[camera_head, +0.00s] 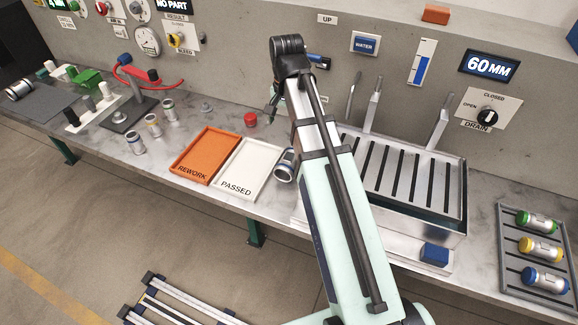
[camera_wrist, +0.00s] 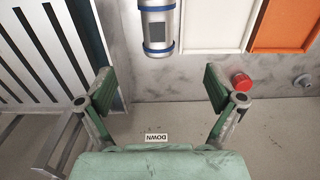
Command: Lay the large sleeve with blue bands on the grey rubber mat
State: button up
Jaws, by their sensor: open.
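The large sleeve with blue bands (camera_wrist: 158,26) lies on the bench between the slotted drain tray and the white PASSED tray. It also shows in the head view (camera_head: 284,166), partly hidden by my arm. My gripper (camera_wrist: 160,82) is open and empty, its fingers spread wide. In the wrist view the sleeve lies beyond the fingertips, roughly in line with the gap, and is cut off by the top edge. The grey rubber mat (camera_head: 48,103) is at the far left of the bench in the head view. Another silver sleeve (camera_head: 19,89) lies at its left end.
The orange REWORK tray (camera_head: 206,157) and white PASSED tray (camera_head: 262,169) lie left of my arm. Small upright sleeves (camera_head: 153,125) and a gauge stand (camera_head: 134,104) stand nearer the mat. The slotted tray (camera_head: 410,180) and a sleeve rack (camera_head: 508,236) are right.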

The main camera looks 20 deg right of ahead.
aim_at(289, 156)
notch_tip(289, 156, down, 12)
jog(key=p, duration=0.3)
jog(key=shift+r, duration=0.1)
jog(key=shift+d+f+p, duration=0.15)
jog(key=shift+f+p, duration=0.3)
jog(key=shift+f, duration=0.4)
jog(key=shift+d+f+p, duration=0.15)
jog(key=shift+f+p, duration=0.3)
jog(key=shift+f, duration=1.25)
jog(key=c, duration=1.6)
grip_shut()
jog(key=shift+r, duration=0.15)
